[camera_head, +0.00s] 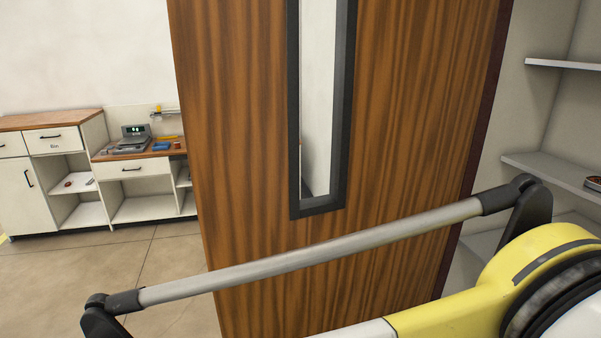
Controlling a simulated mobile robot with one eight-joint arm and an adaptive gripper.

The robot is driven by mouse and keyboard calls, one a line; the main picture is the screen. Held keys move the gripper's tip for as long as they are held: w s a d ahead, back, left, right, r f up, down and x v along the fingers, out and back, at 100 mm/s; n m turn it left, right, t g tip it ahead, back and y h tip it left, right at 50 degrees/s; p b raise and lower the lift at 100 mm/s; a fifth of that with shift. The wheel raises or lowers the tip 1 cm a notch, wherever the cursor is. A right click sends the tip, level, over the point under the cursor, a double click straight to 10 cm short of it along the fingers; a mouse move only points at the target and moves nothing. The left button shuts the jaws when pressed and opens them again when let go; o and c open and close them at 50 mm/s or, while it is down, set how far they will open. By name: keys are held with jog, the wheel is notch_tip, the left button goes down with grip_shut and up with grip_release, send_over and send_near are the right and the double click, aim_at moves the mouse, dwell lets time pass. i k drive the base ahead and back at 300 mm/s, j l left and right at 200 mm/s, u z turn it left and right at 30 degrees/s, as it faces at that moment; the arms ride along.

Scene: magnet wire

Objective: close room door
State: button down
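The room door (235,150) is a brown wood panel that fills the middle of the view. It stands open at an angle, with floor and cabinets visible past its left edge. A narrow window with a dark frame (295,150) runs down its upper part. My arm, yellow and white with a grey bar, crosses the lower right in front of the door. My gripper is outside the view, so its state and any contact with the door are hidden. No door handle shows.
White cabinets (68,140) with a wooden top stand at the left back, holding a scale-like device with a green display (135,131). Shelves (560,172) stand close at the right, beyond the door's right edge. Tiled floor (120,265) is clear at the left.

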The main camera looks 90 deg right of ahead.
aim_at(411, 75)
jog(key=i+z, duration=0.3)
jog(key=i, duration=0.15)
jog(key=i+j+z, duration=0.55)
jog(key=i, duration=0.3)
jog(key=i+l+z, duration=0.15)
jog(key=z, duration=0.35)
jog(key=i+z, duration=0.25)
jog(key=z, duration=0.2)
jog(key=i+z, duration=0.25)
jog(key=z, duration=0.25)
jog(key=i+j+z, duration=0.1)
jog(key=z, duration=0.4)
jog(key=i+j+z, duration=0.25)
jog(key=z, duration=0.25)
jog(key=i+j+z, duration=0.15)
jog(key=z, duration=0.35)
jog(key=i+j+z, duration=0.15)
jog(key=z, duration=0.3)
jog(key=j+z, duration=0.3)
jog(key=z, duration=0.2)
jog(key=i+j+z, duration=0.1)
jog(key=j+z, duration=0.2)
jog(key=z, duration=0.15)
jog(key=j+z, duration=0.3)
jog(key=z, duration=0.2)
jog(key=i+l, duration=0.2)
jog(key=i, duration=0.1)
